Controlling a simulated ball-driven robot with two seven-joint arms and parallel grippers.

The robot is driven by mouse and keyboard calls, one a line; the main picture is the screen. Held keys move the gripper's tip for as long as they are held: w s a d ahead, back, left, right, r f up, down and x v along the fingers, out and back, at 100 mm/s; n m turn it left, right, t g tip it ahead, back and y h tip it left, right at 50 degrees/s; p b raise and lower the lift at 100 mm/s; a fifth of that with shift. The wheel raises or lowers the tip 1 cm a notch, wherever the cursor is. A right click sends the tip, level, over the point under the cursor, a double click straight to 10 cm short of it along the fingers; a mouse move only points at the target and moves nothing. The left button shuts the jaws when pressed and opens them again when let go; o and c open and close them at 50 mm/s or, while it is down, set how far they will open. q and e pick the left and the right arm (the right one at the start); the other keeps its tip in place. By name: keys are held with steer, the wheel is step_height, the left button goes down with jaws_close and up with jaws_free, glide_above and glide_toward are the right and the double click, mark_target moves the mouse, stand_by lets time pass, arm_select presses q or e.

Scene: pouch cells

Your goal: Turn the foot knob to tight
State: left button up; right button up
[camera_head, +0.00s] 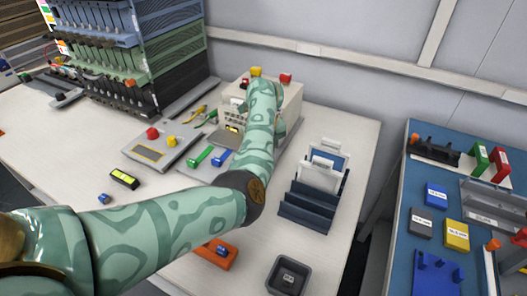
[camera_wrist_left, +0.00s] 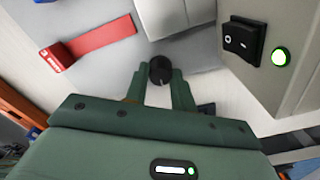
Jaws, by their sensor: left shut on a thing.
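The foot knob (camera_wrist_left: 160,68) is a small, round black knob with a pale mark on its lower side, in the left wrist view. It stands beside the pale base of the cream machine (camera_wrist_left: 270,40). My left gripper (camera_wrist_left: 160,80) has its two green fingers on either side of the knob, shut on it. In the head view my left arm reaches from the lower left to the cream machine (camera_head: 292,103). The arm hides the knob and my left gripper there. My right gripper is in neither view.
A dark slotted rack (camera_head: 310,205) and a grey tray (camera_head: 288,278) stand right of my arm.

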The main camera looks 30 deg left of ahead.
arm_select(q)
steer(key=m+p, duration=0.2)
steer(key=m, duration=0.5)
steer(key=shift+r+p, duration=0.2)
steer(key=shift+p, duration=0.2)
steer(key=m+p, duration=0.1)
steer(key=m, duration=0.2)
steer(key=shift+m, duration=0.4)
steer(key=shift+f+m+p, duration=0.1)
steer(key=shift+m+p, duration=0.4)
steer(key=shift+m, duration=0.8)
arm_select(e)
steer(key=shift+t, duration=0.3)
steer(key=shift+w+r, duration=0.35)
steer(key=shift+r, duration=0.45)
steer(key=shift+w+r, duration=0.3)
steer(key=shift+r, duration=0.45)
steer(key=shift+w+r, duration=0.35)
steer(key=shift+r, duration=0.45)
arm_select(q)
steer(key=o, duration=1)
steer(key=shift+f, duration=0.15)
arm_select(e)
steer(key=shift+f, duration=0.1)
